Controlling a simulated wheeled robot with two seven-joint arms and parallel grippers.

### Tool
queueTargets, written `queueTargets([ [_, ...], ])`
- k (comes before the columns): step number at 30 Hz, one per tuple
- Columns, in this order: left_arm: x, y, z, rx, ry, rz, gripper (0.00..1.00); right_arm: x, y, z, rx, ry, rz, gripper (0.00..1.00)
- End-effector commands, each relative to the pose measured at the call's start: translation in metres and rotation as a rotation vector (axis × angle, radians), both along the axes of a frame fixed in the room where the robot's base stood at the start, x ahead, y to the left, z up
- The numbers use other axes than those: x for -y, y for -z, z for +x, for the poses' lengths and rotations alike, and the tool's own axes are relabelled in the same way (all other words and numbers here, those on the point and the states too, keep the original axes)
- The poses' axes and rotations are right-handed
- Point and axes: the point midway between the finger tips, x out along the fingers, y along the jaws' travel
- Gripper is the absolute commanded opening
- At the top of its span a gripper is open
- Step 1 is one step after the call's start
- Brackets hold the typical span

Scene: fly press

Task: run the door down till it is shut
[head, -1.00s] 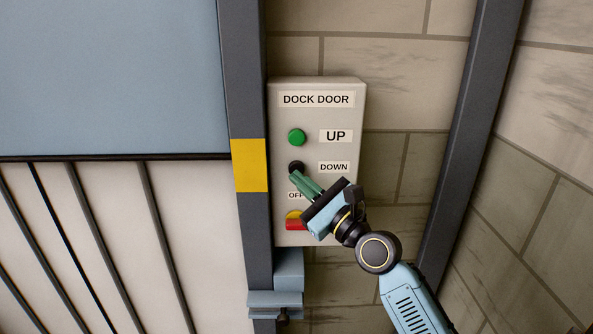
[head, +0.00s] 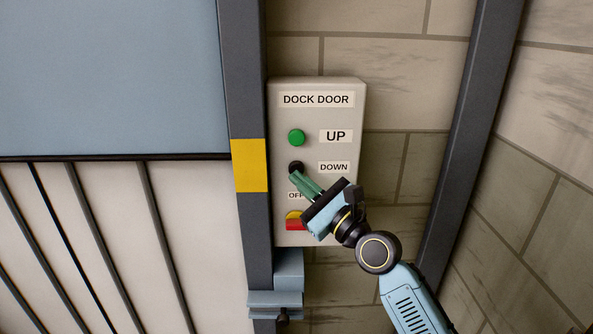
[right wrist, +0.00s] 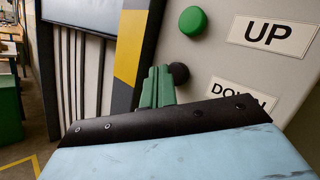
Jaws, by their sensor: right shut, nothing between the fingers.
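The blue-grey door (head: 110,80) hangs partway down at the left of the head view, its dark bottom edge across mid-picture. The control box (head: 316,86), labelled DOCK DOOR, has a green UP button (head: 297,138) and a black DOWN button (head: 296,167). My right gripper (head: 297,177) is shut and empty, its green fingertips at the lower edge of the DOWN button. In the right wrist view the black button (right wrist: 180,73) shows just beside the fingertips (right wrist: 160,72); I cannot tell whether they press it. My left gripper is out of view.
A red and yellow switch (head: 294,222) by the OFF label is partly behind my gripper. A dark post with a yellow band (head: 249,165) stands between door and box. Pale surface with dark bars (head: 120,250) shows below the door. A grey post (head: 470,130) stands right.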

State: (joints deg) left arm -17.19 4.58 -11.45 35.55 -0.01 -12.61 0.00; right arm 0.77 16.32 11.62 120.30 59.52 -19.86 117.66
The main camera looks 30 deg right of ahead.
Motion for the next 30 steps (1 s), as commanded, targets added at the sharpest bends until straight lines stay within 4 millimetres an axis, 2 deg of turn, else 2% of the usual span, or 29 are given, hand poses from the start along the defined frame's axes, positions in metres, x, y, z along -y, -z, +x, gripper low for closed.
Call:
queueTargets([
  [30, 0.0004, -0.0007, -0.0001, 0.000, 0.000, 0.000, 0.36, 0.0044, -0.0002, 0.0074, 0.000, 0.000, 0.000, 0.00],
])
